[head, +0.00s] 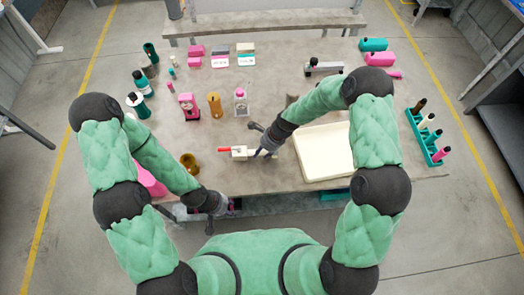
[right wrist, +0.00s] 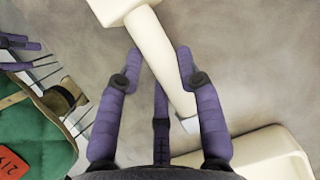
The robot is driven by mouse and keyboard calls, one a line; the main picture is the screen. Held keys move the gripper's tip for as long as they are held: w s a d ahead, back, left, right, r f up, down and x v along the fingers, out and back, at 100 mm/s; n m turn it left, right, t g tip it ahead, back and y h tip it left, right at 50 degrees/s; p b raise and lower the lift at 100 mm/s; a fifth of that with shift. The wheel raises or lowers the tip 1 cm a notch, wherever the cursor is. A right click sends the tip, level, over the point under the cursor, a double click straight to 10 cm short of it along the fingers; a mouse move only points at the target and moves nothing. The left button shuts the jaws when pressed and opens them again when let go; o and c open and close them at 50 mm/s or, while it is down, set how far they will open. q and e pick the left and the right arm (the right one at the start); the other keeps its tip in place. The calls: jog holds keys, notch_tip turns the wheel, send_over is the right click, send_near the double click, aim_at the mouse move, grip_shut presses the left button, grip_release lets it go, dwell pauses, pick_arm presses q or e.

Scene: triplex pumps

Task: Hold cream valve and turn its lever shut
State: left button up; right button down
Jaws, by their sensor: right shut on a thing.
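The cream valve (head: 240,153) is near the table's front edge in the head view, its red lever (head: 224,149) pointing left. My right gripper (head: 264,152) is at the valve's right end. In the right wrist view, its purple fingers (right wrist: 157,75) stand on both sides of the cream pipe of the valve (right wrist: 158,55), shut on it. The lever is out of that view. My left gripper (head: 212,222) hangs below and left of the valve, at the table's front edge, apart from it. Its purple fingers (right wrist: 20,52) show apart at the wrist view's left edge.
A cream tray (head: 325,176) lies just right of the valve. A brown cup (head: 190,162) stands to its left. Several bottles and an amber jar (head: 214,104) stand behind. A teal rack (head: 426,140) is at the right. Bare table lies between valve and bottles.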

jog(key=shift+f+b, duration=0.5)
jog(key=shift+f, duration=0.3)
dwell(1.0)
